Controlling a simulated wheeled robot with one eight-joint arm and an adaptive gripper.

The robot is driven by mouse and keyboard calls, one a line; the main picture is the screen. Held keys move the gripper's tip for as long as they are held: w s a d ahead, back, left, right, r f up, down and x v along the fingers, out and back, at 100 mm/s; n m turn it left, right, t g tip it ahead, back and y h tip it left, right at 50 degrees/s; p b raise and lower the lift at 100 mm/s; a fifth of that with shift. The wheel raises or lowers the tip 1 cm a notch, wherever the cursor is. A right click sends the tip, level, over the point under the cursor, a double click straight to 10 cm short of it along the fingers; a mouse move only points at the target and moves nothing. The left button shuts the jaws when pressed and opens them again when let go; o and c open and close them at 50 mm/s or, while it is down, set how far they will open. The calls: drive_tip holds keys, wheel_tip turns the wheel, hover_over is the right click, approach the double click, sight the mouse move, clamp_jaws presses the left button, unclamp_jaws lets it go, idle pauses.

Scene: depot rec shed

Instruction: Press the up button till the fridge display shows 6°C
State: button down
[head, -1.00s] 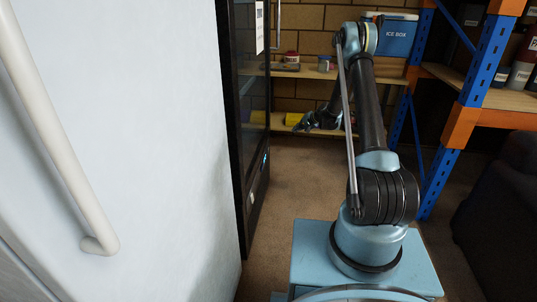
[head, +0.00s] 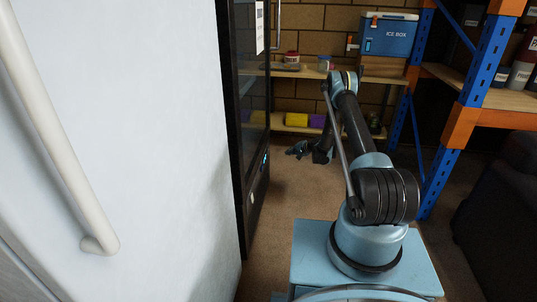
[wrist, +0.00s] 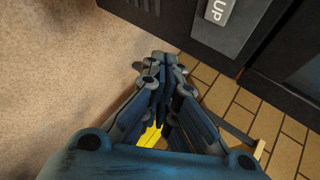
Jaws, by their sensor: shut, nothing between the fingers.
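The dark glass-door fridge (head: 250,120) stands left of centre in the head view, seen nearly edge-on. A small pale-blue glow (head: 265,160), perhaps its display, shows low on its front; no number can be read. My gripper (wrist: 163,60) is shut and empty, apart from the button, which lies above and right of the fingertips there. My gripper also shows low in the head view (head: 293,151), right of the fridge front.
A white door with a long handle (head: 50,130) fills the left side. Wooden shelves (head: 300,72) with small goods stand at the back. A blue ice box (head: 388,36) and an orange-and-blue rack (head: 470,110) are at the right. Brown floor (head: 295,190) is clear before the fridge.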

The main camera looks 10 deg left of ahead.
drive_tip(key=shift+a, duration=0.1)
idle(0.3)
drive_tip(key=a, duration=0.8)
drive_tip(key=shift+w+a, duration=0.15)
drive_tip(key=shift+a, duration=0.2)
drive_tip(key=shift+a, duration=0.1)
idle(1.3)
drive_tip(key=shift+a, duration=0.3)
drive_tip(key=shift+a, duration=0.4)
idle(0.8)
drive_tip(key=shift+d, duration=0.8)
drive_tip(key=shift+d, duration=0.1)
drive_tip(key=shift+d, duration=2.4)
